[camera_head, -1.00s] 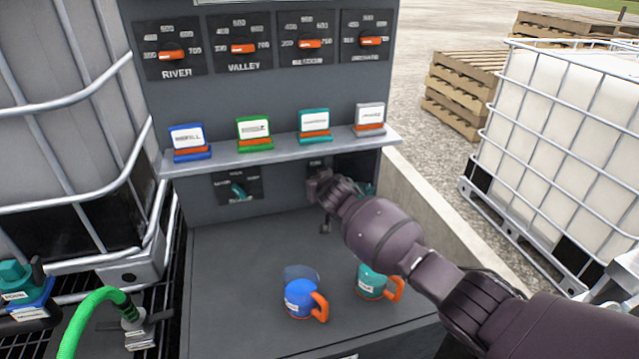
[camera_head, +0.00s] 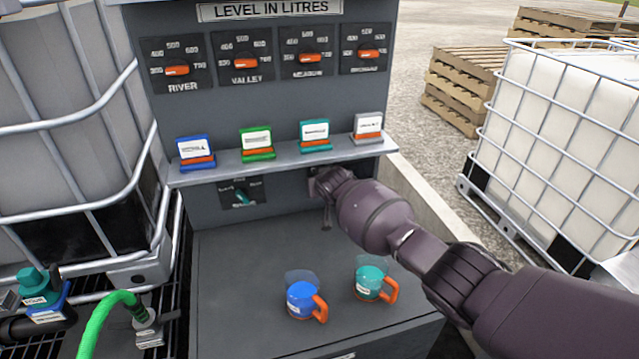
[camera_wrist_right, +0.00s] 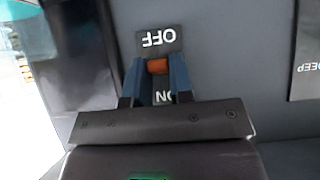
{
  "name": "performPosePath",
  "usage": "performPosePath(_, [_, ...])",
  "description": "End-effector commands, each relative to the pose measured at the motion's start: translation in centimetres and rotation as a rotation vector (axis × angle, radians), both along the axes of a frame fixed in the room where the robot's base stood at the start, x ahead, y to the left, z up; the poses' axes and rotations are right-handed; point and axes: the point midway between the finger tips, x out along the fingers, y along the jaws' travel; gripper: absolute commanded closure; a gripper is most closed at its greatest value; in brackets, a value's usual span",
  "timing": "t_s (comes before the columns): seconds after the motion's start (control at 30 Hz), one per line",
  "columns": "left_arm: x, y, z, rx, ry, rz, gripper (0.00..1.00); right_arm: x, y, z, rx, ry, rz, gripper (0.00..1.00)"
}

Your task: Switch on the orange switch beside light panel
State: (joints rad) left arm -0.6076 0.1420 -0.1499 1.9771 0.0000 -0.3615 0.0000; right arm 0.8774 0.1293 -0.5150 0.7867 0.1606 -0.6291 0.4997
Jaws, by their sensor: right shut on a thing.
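In the right wrist view, the small orange switch (camera_wrist_right: 157,66) sits between a plate marked OFF (camera_wrist_right: 158,39) and an ON label (camera_wrist_right: 163,97), both upside down in the picture. My right gripper (camera_wrist_right: 157,72) is shut on the switch, with one blue finger on each side. I cannot tell which way the switch is set. A dark glossy panel (camera_wrist_right: 88,50), perhaps the light panel, is left of it in this view. In the head view my right gripper (camera_head: 324,188) is under the shelf against the grey cabinet and hides the switch. My left gripper is not in view.
Above is a shelf (camera_head: 285,157) with several labelled cards. Left of the gripper is a teal-pointer dial (camera_head: 243,195). Caged tanks flank the cabinet.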

Motion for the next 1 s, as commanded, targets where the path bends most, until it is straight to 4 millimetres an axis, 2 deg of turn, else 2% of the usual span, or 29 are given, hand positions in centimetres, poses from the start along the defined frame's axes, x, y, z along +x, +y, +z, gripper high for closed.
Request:
performPosePath(0.2, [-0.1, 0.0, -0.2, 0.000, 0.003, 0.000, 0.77, 0.1, 0.0, 0.1, 0.001, -0.003, 0.000, 1.00])
performPosePath(0.23, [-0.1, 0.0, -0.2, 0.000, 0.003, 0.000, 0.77, 0.1, 0.0, 0.1, 0.001, -0.003, 0.000, 0.76])
performPosePath(0.4, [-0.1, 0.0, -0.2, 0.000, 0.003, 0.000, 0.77, 0.0, 0.0, 0.0, 0.001, -0.003, 0.000, 0.53])
performPosePath(0.77, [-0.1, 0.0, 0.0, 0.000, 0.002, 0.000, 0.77, -0.2, 0.0, 0.1, 0.001, -0.002, 0.001, 0.53])
performPosePath(1.0, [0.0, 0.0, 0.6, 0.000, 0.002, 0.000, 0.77, -1.4, -0.3, 1.2, 0.003, -0.002, 0.002, 0.53])
